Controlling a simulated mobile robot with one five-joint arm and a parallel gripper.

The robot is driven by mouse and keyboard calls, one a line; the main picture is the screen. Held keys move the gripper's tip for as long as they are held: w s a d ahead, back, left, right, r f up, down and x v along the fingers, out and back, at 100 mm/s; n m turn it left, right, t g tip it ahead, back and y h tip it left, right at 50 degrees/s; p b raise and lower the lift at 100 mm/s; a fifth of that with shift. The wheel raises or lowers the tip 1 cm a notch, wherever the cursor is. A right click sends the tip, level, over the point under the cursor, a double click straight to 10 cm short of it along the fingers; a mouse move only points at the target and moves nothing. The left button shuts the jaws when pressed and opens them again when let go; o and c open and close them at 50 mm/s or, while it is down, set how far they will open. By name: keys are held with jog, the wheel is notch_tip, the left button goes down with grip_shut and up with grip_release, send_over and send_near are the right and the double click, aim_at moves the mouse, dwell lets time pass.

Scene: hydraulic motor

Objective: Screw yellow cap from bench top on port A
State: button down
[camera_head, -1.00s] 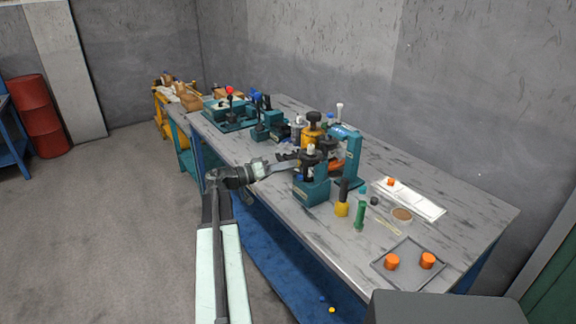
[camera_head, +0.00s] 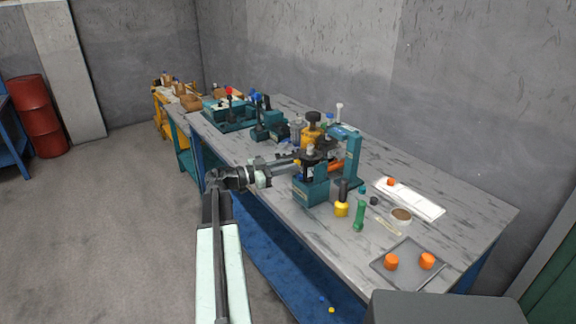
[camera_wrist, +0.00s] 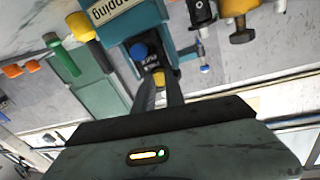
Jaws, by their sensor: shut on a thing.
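In the wrist view, my gripper (camera_wrist: 160,88) is shut on a small yellow cap (camera_wrist: 159,76) at its fingertips. The cap is in front of the teal motor fixture (camera_wrist: 120,22), close to a dark port block (camera_wrist: 150,58) with partly legible lettering. A blue cap (camera_wrist: 139,50) sits on that block, just left of the yellow cap. I cannot tell whether the yellow cap touches the port. In the head view, my gripper (camera_head: 292,160) reaches the left side of the teal fixture (camera_head: 312,190), and the yellow cap is too small to make out there.
A grey tray (camera_head: 405,270) holds two orange caps at the bench's front right.

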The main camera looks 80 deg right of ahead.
jog(key=c, duration=1.5)
grip_release()
jog(key=n, duration=1)
